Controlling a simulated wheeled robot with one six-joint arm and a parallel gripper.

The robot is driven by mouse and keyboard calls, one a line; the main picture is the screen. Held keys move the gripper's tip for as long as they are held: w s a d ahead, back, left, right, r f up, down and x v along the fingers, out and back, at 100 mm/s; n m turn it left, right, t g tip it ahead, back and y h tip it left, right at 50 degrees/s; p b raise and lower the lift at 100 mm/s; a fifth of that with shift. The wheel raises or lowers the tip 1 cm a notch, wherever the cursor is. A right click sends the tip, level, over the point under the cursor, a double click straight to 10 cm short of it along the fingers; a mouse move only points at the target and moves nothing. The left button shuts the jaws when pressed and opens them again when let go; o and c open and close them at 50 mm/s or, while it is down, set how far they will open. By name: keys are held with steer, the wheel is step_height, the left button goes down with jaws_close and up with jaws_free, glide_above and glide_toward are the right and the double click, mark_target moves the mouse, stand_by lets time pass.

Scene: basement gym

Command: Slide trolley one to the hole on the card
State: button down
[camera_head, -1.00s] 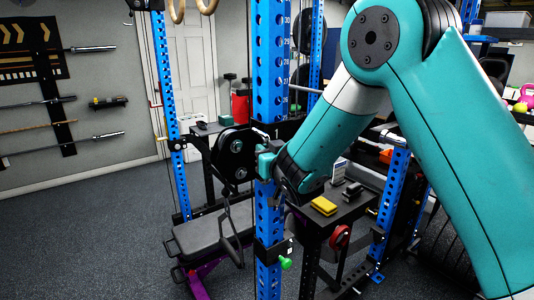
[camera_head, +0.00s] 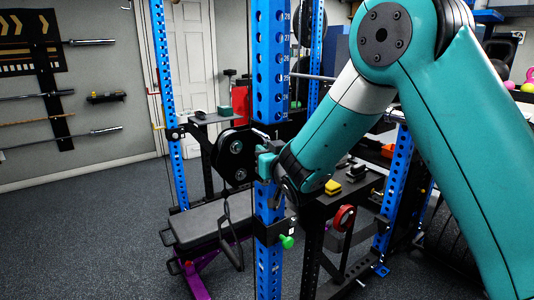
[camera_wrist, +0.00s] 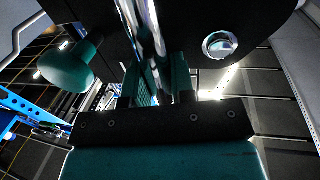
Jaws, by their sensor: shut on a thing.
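A green knob (camera_wrist: 74,66) shows left of the fingers. Numbers run down the upright's side, about 28 to 24 above the trolley. I see no card.
A second black bracket (camera_head: 273,232) with a green knob (camera_head: 287,242) sits lower on the same upright. A black bench (camera_head: 208,227) stands behind it at left. The left floor is clear.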

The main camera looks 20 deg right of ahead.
steer(key=c, duration=1)
jaws_free()
steer(key=shift+s, duration=0.1)
steer(key=s+b, duration=0.5)
steer(key=s+d+b, duration=0.1)
steer(key=s+b, duration=0.4)
steer(key=s, duration=0.1)
steer(key=s+d+b, duration=0.1)
steer(key=s+b, duration=0.4)
steer(key=s, duration=0.1)
steer(key=shift+s, duration=0.1)
steer(key=s+a+f+n+g+p, duration=0.1)
steer(key=s+a+n+g+p, duration=0.1)
steer(key=s+g+p, duration=0.2)
steer(key=s+a+f+n+g+y+p, duration=0.1)
steer(key=s+g+p, duration=0.3)
steer(key=s+g, duration=0.4)
steer(key=s+a+f+n+g+y+p, duration=0.1)
steer(key=s+a+n+g+p, duration=0.1)
steer(key=s, duration=0.7)
steer(key=shift+s+a+n+g+p, duration=0.1)
steer(key=shift+a+n+g+p, duration=0.15)
steer(key=shift+g, duration=0.4)
steer(key=shift+s+a+g+p, duration=0.15)
steer(key=shift+g+p, duration=0.25)
steer(key=shift+g, duration=0.2)
steer(key=shift+s+a+n+g+p, duration=0.1)
steer(key=shift+a+n+g+p, duration=0.15)
steer(key=shift+g, duration=0.4)
